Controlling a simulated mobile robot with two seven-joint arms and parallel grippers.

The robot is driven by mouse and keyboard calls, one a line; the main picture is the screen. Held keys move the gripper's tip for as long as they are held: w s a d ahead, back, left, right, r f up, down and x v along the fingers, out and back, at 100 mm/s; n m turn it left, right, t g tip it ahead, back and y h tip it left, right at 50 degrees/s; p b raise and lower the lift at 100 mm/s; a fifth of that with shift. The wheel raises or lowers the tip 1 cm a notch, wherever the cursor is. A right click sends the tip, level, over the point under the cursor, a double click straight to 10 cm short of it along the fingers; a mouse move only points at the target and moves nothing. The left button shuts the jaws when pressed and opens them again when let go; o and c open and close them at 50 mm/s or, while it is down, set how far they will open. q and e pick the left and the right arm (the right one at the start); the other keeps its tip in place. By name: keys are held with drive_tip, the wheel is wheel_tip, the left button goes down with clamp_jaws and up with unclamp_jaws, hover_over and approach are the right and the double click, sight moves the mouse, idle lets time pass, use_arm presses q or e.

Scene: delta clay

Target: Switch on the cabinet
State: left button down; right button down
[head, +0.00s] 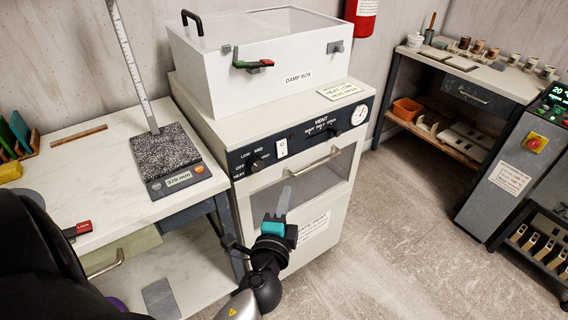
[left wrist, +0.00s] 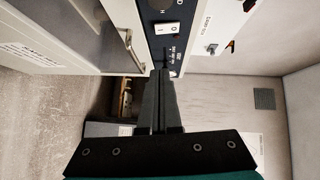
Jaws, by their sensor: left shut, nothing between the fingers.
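The white cabinet (head: 225,135) stands in the middle of the head view, with a dark control panel (head: 300,142) across its upper front. A white rocker switch (head: 281,147) is on the panel; it also shows in the left wrist view (left wrist: 168,28). I cannot tell its position. A heat knob (head: 257,165) is to its left and a vent knob (head: 333,131) to its right. My left gripper (head: 284,197) is shut and empty in front of the cabinet door, below the switch in the picture. Its fingers (left wrist: 160,78) point toward the panel, apparently apart from it. My right gripper is not in view.
A door handle (head: 315,160) sticks out below the panel. A worktable with a scale (head: 180,180) adjoins on the left. Open floor (head: 400,220) lies to the right.

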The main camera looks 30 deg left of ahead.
use_arm(q)
approach(287, 153)
drive_tip(key=w+d, duration=0.1)
drive_tip(key=w, duration=0.3)
drive_tip(key=a, duration=0.1)
drive_tip(key=w+a, duration=0.1)
drive_tip(key=a, duration=0.1)
drive_tip(key=shift+w+f, duration=0.1)
drive_tip(key=shift+f, duration=0.1)
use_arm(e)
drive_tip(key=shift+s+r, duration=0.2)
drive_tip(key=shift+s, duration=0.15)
use_arm(q)
drive_tip(key=shift+a, duration=0.1)
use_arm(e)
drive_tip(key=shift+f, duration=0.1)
